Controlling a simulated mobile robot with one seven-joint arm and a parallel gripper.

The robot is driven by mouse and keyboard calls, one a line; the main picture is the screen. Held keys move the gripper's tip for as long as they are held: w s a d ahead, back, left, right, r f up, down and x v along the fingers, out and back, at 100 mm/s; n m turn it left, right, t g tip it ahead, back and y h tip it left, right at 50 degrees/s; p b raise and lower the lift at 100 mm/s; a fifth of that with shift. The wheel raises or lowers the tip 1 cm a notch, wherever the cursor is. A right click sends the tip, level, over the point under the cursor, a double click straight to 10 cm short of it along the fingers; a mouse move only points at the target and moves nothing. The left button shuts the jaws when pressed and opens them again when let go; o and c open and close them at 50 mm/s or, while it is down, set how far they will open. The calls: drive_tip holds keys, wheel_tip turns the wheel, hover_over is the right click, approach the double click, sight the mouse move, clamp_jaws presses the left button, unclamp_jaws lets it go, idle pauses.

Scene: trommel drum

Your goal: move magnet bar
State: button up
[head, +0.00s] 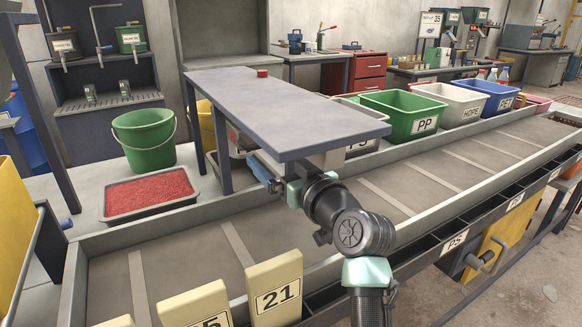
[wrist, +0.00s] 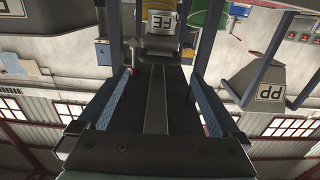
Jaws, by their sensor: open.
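I cannot pick out a magnet bar with certainty in either view. A small red piece (head: 262,73) lies near the far end of a raised grey tabletop (head: 270,110); I cannot tell what it is. My gripper (head: 262,170) is below the front left edge of this tabletop, over the trough, and partly hidden by it. In the wrist view my gripper (wrist: 157,85) shows two blue-padded fingers spread wide apart. I see nothing clasped between them. A container labelled FE (wrist: 160,20) shows upside down beyond the fingers.
A long conveyor trough (head: 195,255) runs under my arm. Green PP (head: 400,125), white HDPE (head: 462,98) and blue PET (head: 497,90) bins stand behind it. A green bucket (head: 143,142) and a tray of red granules (head: 150,192) are at left. Numbered yellow blocks (head: 275,285) stand in front.

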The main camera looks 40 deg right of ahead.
drive_tip(key=shift+v, duration=2.35)
